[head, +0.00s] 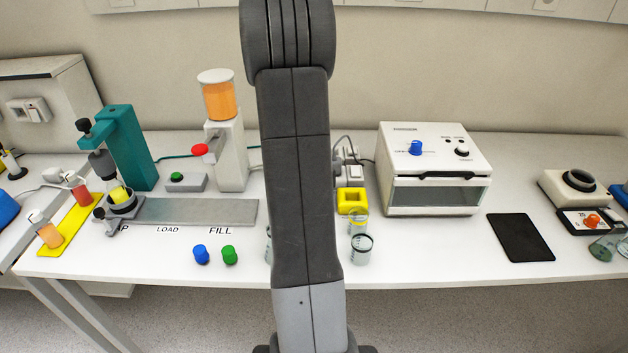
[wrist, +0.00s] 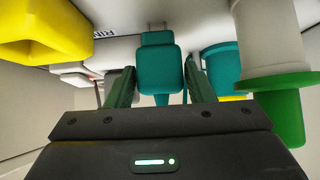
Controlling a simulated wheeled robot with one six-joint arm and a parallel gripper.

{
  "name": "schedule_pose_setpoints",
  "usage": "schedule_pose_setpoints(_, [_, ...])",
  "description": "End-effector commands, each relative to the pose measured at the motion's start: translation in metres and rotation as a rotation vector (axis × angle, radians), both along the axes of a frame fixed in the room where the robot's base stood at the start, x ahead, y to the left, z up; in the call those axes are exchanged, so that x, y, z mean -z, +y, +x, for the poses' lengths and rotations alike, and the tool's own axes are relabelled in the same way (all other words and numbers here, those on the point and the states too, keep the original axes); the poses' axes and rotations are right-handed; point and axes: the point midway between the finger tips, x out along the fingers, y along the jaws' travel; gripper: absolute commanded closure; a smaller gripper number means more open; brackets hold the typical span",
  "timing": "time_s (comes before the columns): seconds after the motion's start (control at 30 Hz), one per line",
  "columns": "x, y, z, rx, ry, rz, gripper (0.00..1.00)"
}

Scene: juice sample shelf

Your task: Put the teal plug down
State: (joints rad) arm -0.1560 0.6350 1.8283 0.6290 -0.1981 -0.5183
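The teal plug (wrist: 160,70) sits between the two fingers of my gripper (wrist: 161,82) in the wrist view. Both fingers appear to touch its sides, so the gripper is shut on it. Its metal prongs show at the top of the picture, out of any socket, and a tapered teal end points down toward the gripper body. I cannot tell whether the prongs touch the white surface behind. In the head view my own arm hides the gripper and plug. A teal press (head: 130,150) stands at the left, with a teal cable (head: 178,156) running right behind it.
Near my arm are a white socket block (head: 350,179), a yellow holder (head: 352,201) and glass jars (head: 361,250). A white oven (head: 433,165) and black mat (head: 521,237) stand right. Blue (head: 201,254) and green (head: 229,254) caps lie front left.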

Motion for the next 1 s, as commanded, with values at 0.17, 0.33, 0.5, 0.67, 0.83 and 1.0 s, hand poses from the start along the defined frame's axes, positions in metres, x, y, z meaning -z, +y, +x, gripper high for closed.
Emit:
schedule_pose_setpoints(0.17, [0.000, 0.000, 0.000, 0.000, 0.000, 0.000, 0.37])
schedule_pose_setpoints(0.33, [-0.001, 0.000, 0.000, 0.000, 0.000, 0.000, 0.37])
schedule_pose_setpoints(0.5, [-0.011, 0.000, -0.006, 0.001, 0.000, 0.001, 0.37])
schedule_pose_setpoints(0.67, [-0.033, 0.000, -0.028, 0.000, -0.002, 0.001, 0.37])
schedule_pose_setpoints(0.83, [-0.058, 0.000, -0.055, 0.000, -0.002, 0.001, 0.37])
schedule_pose_setpoints(1.0, [-0.076, 0.000, -0.077, 0.001, -0.001, 0.001, 0.37])
